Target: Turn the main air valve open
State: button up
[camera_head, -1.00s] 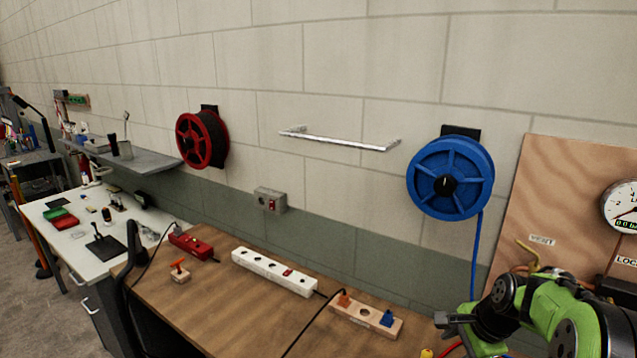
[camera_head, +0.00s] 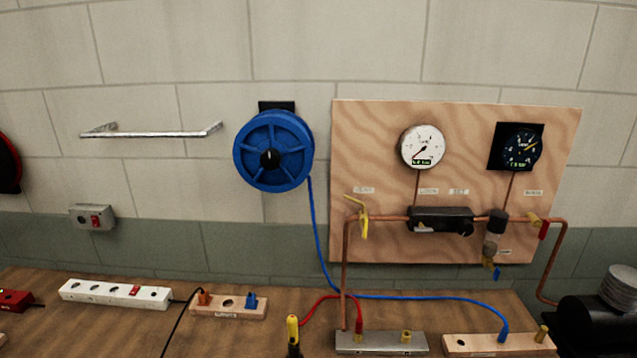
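A plywood panel (camera_head: 380,140) on the wall carries copper air piping. A small blue-handled valve (camera_head: 495,272) hangs below the filter bowl (camera_head: 496,226). The labels above the valves are too small to read surely, so I cannot tell which is the main air valve. My gripper is not in view now.
A white gauge (camera_head: 422,147) and a black gauge (camera_head: 521,147) sit on the panel. Below, the wooden bench (camera_head: 240,335) holds a power strip (camera_head: 115,294), connector blocks, a yellow-handled tool (camera_head: 293,335) and hoses.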

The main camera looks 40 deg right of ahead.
aim_at(543, 228)
jog(key=z, duration=2.55)
jog(key=i+l+u, duration=0.1)
jog(key=l, duration=0.25)
jog(key=i+l+u, duration=0.2)
jog(key=l, duration=0.5)
jog(key=i+l+u, duration=0.25)
jog(key=l, duration=0.5)
jog(key=i, duration=0.1)
